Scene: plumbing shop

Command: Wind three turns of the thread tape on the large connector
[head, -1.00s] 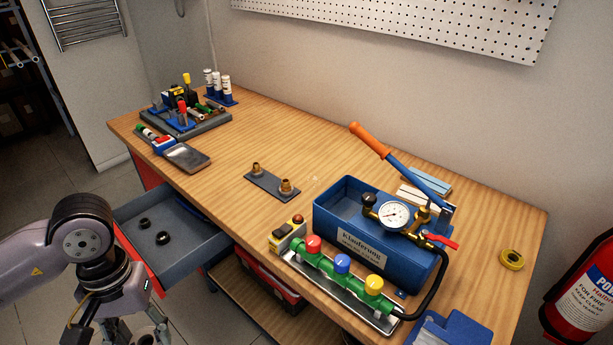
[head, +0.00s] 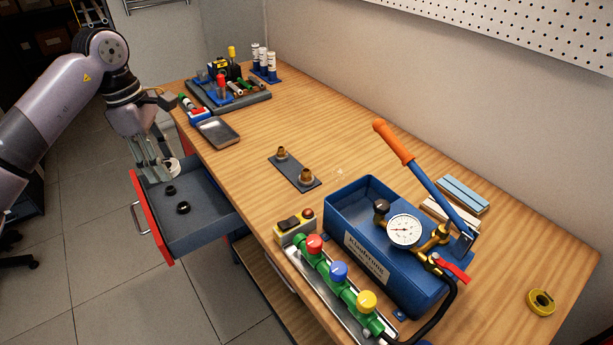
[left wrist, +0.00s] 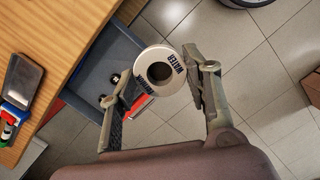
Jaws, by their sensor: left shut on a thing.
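The large connector (head: 306,176) is a brass fitting standing upright on a dark plate (head: 293,172) on the bench, nearer me than a smaller brass fitting (head: 281,153). My left gripper (head: 160,172) is above the open drawer's far left part, away from the connector. It is shut on a white roll of thread tape (head: 174,165). In the left wrist view the white roll (left wrist: 161,93) shows dark lettering that includes "WATER" and sits between the two fingers. My right gripper is in no view.
The open drawer (head: 207,219) holds two black rings. A blue test pump (head: 350,225), a green valve manifold (head: 325,268) and a yellow tape roll (head: 541,301) occupy the bench's right part. A grey tray (head: 217,132) lies at the left edge.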

